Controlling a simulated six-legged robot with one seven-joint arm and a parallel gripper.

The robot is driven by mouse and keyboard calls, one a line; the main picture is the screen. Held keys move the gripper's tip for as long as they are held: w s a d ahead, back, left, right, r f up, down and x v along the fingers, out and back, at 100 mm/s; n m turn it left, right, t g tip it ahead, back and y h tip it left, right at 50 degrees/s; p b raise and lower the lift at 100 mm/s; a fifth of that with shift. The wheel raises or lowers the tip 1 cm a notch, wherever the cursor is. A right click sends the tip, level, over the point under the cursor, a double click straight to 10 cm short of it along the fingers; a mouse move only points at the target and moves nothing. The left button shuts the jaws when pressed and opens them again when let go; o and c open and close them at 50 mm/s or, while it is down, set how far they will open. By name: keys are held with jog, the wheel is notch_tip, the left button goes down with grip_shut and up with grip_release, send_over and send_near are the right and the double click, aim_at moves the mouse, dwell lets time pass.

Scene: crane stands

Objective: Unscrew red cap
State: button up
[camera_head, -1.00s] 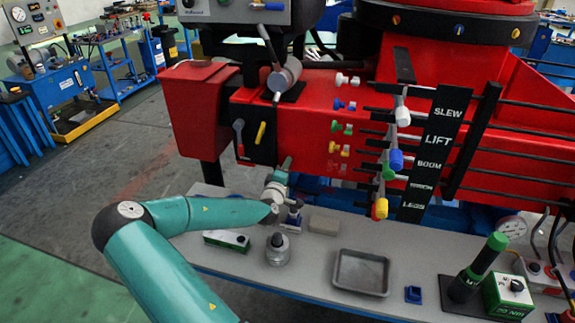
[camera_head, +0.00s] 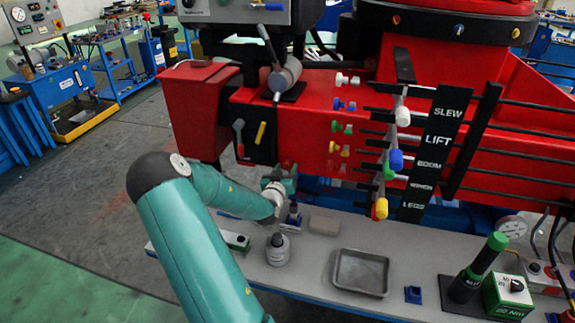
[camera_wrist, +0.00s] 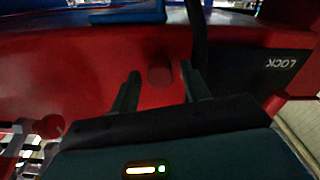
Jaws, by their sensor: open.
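The red cap (camera_wrist: 160,75) is a short round knob on the red machine body (camera_wrist: 70,75) in the wrist view. My gripper (camera_wrist: 160,80) is open, with one dark finger on each side of the cap and a visible gap to both. I cannot tell how deep the fingers reach around it. In the head view my gripper (camera_head: 283,177) is close to the red machine front, just above the grey bench; its fingers and the cap are not clear there.
A black LOCK plate (camera_wrist: 285,65) lies right of the cap. Control levers (camera_head: 395,160) stand to the right.

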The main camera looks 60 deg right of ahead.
jog(key=m, duration=0.2)
jog(key=shift+m, duration=0.3)
grip_shut()
dwell(0.3)
jog(key=n, duration=0.3)
jog(key=shift+a+n, duration=0.1)
jog(key=shift+n, duration=0.2)
jog(key=shift+s+n, duration=0.1)
jog(key=shift+n, duration=0.7)
